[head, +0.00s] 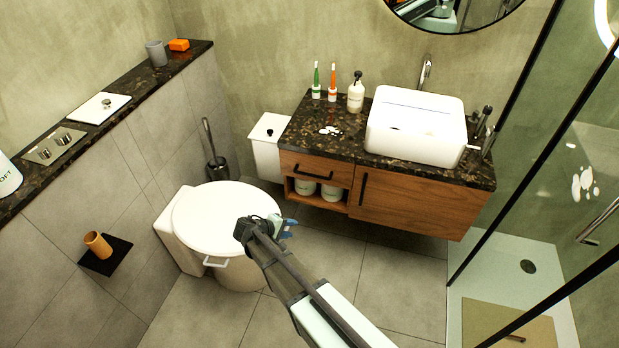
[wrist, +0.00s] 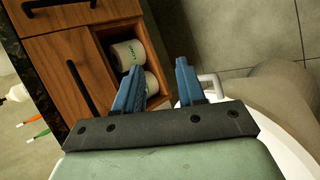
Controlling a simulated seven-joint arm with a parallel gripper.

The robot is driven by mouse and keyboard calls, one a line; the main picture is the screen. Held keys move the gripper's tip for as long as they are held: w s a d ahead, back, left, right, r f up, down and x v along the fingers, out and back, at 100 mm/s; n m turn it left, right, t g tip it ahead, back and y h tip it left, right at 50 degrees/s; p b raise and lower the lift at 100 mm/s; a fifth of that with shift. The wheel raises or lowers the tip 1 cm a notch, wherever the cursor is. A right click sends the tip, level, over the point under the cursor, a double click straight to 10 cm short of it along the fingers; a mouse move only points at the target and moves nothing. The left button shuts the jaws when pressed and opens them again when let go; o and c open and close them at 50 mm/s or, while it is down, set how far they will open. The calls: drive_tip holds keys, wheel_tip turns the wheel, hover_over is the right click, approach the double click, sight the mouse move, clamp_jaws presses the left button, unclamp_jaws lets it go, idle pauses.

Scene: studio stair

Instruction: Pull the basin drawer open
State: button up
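The basin drawer (head: 290,163) is a wooden front under the left end of the dark stone counter and looks shut. Its black bar handle (head: 314,172) also shows in the wrist view (wrist: 83,88), left of my fingers. My gripper (head: 288,228) is in front of and below the drawer, beside the toilet's right side. In the wrist view, its two blue fingers (wrist: 159,67) are apart with nothing between them. They are clear of the drawer handle, with the open shelf behind them.
A shelf with white rolls (wrist: 128,55) lies under the drawer. A wooden door (head: 415,203) with its own black handle is right of it. The toilet (head: 225,215) stands close to my gripper. The floor (head: 400,280) before the cabinet is clear; a glass shower panel (head: 510,140) stands right.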

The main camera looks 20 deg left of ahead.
drive_tip(key=w+a+r+n+t, duration=0.1)
drive_tip(key=w+a+r+t, duration=0.3)
drive_tip(key=w+r+t, duration=0.4)
drive_tip(key=w+d+f, duration=0.1)
drive_tip(key=w+d, duration=0.1)
drive_tip(key=w, duration=0.4)
drive_tip(key=w+d+f+g, duration=0.1)
drive_tip(key=w+d, duration=0.2)
drive_tip(key=w, duration=0.3)
drive_tip(key=shift+w+d+h, duration=0.25)
drive_tip(key=shift+w+h, duration=0.1)
drive_tip(key=shift+h, duration=0.05)
clamp_jaws()
